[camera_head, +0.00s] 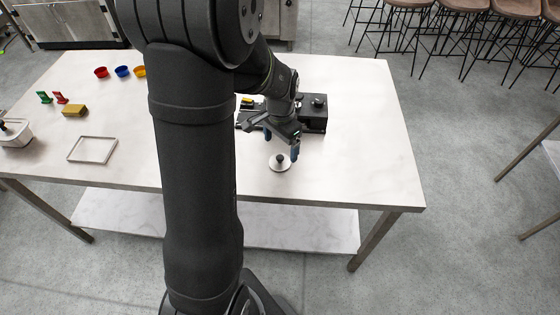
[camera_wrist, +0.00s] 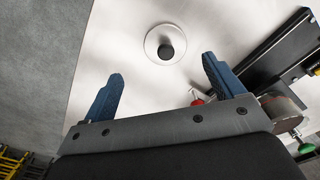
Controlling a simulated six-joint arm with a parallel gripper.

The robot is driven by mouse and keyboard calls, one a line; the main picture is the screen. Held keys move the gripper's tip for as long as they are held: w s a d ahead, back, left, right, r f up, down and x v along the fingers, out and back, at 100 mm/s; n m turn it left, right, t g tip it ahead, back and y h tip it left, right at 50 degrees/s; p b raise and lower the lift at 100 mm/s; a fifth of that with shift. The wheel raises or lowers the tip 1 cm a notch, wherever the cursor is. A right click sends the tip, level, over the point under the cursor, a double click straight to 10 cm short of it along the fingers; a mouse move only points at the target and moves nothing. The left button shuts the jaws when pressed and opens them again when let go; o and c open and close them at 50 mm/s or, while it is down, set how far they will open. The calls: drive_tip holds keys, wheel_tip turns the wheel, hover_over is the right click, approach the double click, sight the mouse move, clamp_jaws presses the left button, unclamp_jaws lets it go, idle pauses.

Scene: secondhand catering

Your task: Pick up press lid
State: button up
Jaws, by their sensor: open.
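The press lid (camera_head: 280,162) is a pale, round disc with a dark knob in its middle. It lies on the white table (camera_head: 350,165) near the front edge. In the wrist view the lid (camera_wrist: 151,44) lies beyond my fingertips, between their two lines, with its black knob facing the camera. My gripper (camera_head: 282,144) is open above the table, close to the lid and just behind it in the head view. In the wrist view my gripper (camera_wrist: 163,72) shows two blue fingers spread apart with nothing between them.
A black device (camera_head: 313,113) stands behind my gripper; its dark rail (camera_wrist: 275,50) shows at right in the wrist view. A small red part (camera_wrist: 197,101) lies near the right finger. At left are a tray frame (camera_head: 92,149), a yellow block (camera_head: 75,110) and coloured bowls (camera_head: 122,71). Table right is clear.

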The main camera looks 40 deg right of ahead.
sight(279, 158)
drive_tip(key=shift+w+f, duration=0.2)
drive_tip(key=shift+f, duration=1.65)
drive_tip(key=shift+w+f, duration=0.15)
drive_tip(key=shift+f, duration=1.65)
drive_tip(key=c, duration=1.1)
